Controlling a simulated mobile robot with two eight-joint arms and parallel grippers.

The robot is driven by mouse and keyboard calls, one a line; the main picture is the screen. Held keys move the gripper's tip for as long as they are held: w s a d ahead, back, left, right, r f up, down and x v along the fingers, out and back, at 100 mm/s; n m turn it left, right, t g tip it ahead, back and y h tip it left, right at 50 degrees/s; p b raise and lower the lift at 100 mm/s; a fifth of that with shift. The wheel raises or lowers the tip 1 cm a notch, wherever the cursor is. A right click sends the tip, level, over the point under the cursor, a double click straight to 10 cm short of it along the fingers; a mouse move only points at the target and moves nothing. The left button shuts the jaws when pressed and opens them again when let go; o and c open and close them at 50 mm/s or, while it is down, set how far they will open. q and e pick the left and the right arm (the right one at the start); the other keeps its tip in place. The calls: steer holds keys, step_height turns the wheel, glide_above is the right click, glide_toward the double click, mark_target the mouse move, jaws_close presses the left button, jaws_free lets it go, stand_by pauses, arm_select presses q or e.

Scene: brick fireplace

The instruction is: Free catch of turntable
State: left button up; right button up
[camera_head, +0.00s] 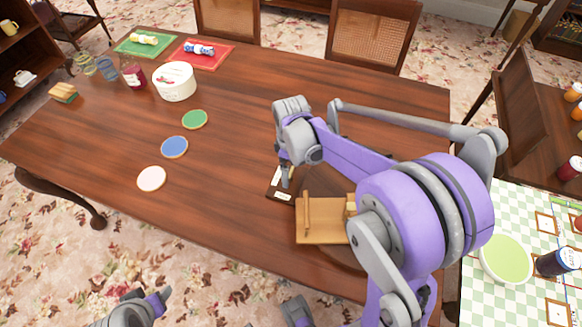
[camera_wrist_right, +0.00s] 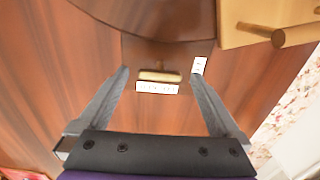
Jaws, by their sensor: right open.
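The turntable (camera_wrist_right: 145,18) is a dark brown round wooden disc at the top of the right wrist view. Its rim shows in the head view below a light wooden piece with a bar (camera_head: 322,232), and my right arm hides much of it. The catch (camera_wrist_right: 160,76) is a small tan bar on a dark plate (camera_head: 275,190) at the disc's near edge, with a white label below it. My right gripper (camera_head: 287,177) is open over the plate, its fingers spread either side of the catch with gaps.
A white tub (camera_head: 174,81), jars and two mats stand at the far left. A checkered side table (camera_head: 475,290) with a green bowl (camera_head: 506,258) is at right.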

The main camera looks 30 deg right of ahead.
mark_target(291, 172)
step_height(291, 172, up, 11)
steer(key=p, duration=0.1)
stand_by(0.3)
stand_by(0.4)
steer(key=s+a+m+t+p, duration=0.1)
steer(key=s+a+m+t, duration=0.1)
steer(key=s, duration=0.5)
steer(key=s+a+f+m+t+p, duration=0.1)
steer(key=s+a+m+t+p, duration=0.1)
steer(key=s+a+m, duration=0.3)
steer(key=s+m+t, duration=0.1)
steer(key=s, duration=0.2)
steer(key=shift+s+a, duration=0.15)
steer(key=shift+a, duration=0.1)
